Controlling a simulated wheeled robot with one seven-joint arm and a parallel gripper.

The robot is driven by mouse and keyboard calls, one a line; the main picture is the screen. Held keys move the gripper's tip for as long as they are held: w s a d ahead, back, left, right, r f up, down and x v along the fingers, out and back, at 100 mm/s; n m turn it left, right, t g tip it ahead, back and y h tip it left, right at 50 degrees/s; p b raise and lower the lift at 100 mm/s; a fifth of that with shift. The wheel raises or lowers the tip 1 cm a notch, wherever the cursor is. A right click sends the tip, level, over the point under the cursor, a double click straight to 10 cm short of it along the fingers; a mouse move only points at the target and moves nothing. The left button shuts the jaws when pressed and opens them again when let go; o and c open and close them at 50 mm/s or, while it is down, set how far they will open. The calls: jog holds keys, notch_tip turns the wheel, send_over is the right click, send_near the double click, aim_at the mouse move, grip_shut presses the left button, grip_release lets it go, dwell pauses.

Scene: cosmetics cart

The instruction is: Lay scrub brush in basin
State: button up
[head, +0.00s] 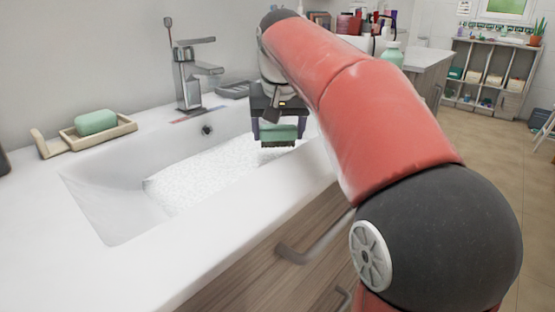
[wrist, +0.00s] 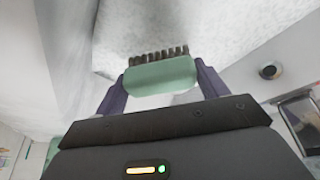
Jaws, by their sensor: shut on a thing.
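My gripper (head: 278,128) is shut on the scrub brush (head: 278,134), which has a green back and dark bristles. The gripper holds it over the right part of the white basin (head: 95,205). In the wrist view the brush (wrist: 160,76) sits between the two purple fingers of my gripper (wrist: 160,84), with the bristles pointing away from the palm. A white speckled mass (head: 205,172) lies in the basin below and to the left of the brush. I cannot tell whether the brush touches it.
A chrome faucet (head: 190,75) stands behind the basin. A green soap bar (head: 96,122) lies on a beige dish (head: 120,128) at the left. A grey soap dish (head: 232,90) is right of the faucet. A mint bottle (head: 393,53) stands behind my arm. A drawer handle (head: 300,252) juts out in front.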

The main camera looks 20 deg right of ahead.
aim_at(276, 147)
notch_tip(276, 147, down, 2)
jog(key=shift+s+d, duration=0.1)
jog(key=shift+f+b, duration=0.45)
jog(key=shift+f, duration=1.5)
jog(key=shift+a, duration=0.25)
jog(key=o, duration=0.8)
jog(key=shift+w+a+f, duration=0.1)
jog(key=shift+w, duration=0.2)
jog(key=shift+o, duration=0.8)
jog(key=shift+w+a, duration=0.15)
jog(key=shift+a, duration=0.05)
